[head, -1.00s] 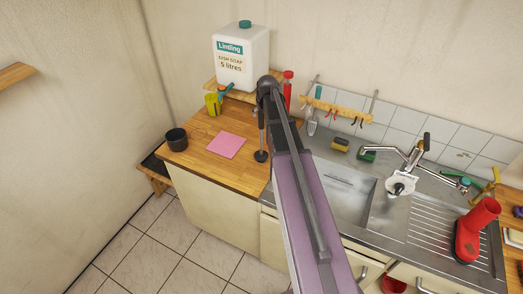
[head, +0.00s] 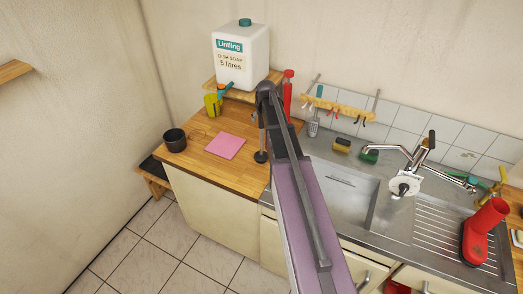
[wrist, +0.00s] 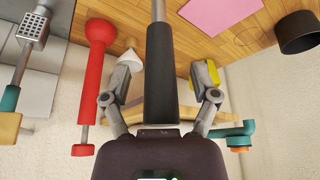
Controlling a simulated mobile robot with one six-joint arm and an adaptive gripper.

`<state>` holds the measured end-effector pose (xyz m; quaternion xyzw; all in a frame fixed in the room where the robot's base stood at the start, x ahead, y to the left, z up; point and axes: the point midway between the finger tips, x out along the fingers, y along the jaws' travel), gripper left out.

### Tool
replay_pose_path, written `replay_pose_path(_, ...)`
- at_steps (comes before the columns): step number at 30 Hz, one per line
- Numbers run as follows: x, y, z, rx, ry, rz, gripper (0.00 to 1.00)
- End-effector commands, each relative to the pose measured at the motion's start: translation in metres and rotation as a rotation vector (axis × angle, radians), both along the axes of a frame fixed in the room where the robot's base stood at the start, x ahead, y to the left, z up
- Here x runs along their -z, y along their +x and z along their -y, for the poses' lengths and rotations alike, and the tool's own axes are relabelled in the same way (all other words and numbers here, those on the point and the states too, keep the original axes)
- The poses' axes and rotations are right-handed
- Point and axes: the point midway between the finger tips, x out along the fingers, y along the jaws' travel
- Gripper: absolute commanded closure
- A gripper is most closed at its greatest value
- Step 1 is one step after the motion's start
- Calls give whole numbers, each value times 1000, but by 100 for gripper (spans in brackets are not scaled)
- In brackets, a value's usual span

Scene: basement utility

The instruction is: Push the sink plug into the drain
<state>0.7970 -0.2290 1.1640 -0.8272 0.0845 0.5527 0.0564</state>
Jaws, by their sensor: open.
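My gripper (wrist: 160,96) is open above the left worktop. Its fingers stand on either side of a black handle (wrist: 161,70), with a gap at each side. In the head view a thin upright tool with a dark round foot (head: 261,156) stands on the wood below the gripper. It appears to be the same tool. The steel sink (head: 340,190) is to the right and partly hidden by my arm. A white disc with a dark middle (head: 402,188) sits below the tap; it may be the sink plug, but I cannot tell. I cannot make out the drain.
A yellow cup (head: 212,103), soap canister (head: 241,60), pink cloth (head: 225,146) and black pot (head: 175,140) are nearby. The tap (head: 405,152) overhangs the sink; a red boot (head: 484,230) stands on the drainboard.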

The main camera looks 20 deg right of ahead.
Motion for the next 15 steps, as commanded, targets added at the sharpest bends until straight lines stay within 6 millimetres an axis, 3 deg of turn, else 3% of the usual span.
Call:
replay_pose_path(8, 0, 0, 0, 0, 0, 0, 23)
replay_pose_path(15, 0, 0, 0, 0, 0, 0, 91)
